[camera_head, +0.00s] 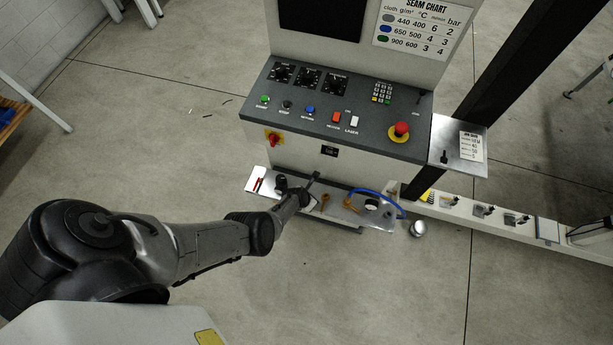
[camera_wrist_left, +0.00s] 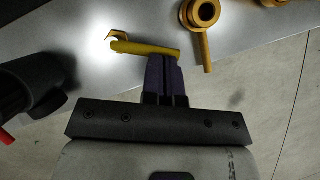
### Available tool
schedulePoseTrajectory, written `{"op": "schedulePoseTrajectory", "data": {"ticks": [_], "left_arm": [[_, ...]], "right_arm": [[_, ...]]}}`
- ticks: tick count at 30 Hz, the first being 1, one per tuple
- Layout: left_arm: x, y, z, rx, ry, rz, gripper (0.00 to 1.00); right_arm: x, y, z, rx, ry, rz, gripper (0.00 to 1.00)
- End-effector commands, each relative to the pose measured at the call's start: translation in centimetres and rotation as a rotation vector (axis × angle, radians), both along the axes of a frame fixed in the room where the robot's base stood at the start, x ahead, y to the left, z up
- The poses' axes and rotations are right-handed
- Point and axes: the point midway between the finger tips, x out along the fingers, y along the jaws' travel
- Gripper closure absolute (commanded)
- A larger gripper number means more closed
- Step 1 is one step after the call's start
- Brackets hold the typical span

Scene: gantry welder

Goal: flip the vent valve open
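A yellow lever (camera_wrist_left: 146,48), which appears to be the vent valve's handle, lies roughly level over the metal shelf in the left wrist view, with a bent tab at its left end. No label for it is readable. My left gripper (camera_wrist_left: 165,62) has its two dark fingers together, with the tips at the lever's right end. They look pressed against or just under it; contact is not certain. In the head view my left gripper (camera_head: 306,192) is over the shelf (camera_head: 383,219) and hides the lever. My right gripper is not in view.
Brass fittings sit right of the gripper: a ring-shaped one with a stem (camera_wrist_left: 203,35) and another at the top right edge. A black knob-like part (camera_wrist_left: 30,85) is at left. A blue hose (camera_head: 380,194) arcs over the shelf's right end. The control console (camera_head: 345,110) stands behind.

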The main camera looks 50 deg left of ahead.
Motion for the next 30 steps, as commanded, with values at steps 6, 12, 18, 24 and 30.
{"op": "schedulePoseTrajectory", "data": {"ticks": [6,12,18,24,30], "left_arm": [[0.7,-0.3,-0.2,-0.001,0.001,0.000,1.00],[1.2,-0.4,-0.2,-0.002,0.002,-0.002,1.00],[1.5,-0.5,-0.2,-0.004,0.003,-0.004,1.00],[1.8,-0.6,-0.1,-0.004,0.002,-0.004,1.00],[1.8,-0.4,-0.1,-0.001,0.001,-0.004,1.00]], "right_arm": [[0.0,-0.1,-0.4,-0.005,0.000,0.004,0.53],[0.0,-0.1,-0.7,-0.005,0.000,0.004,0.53],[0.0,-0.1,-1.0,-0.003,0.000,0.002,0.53],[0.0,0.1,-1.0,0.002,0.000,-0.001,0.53],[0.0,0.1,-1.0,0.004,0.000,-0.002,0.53]]}}
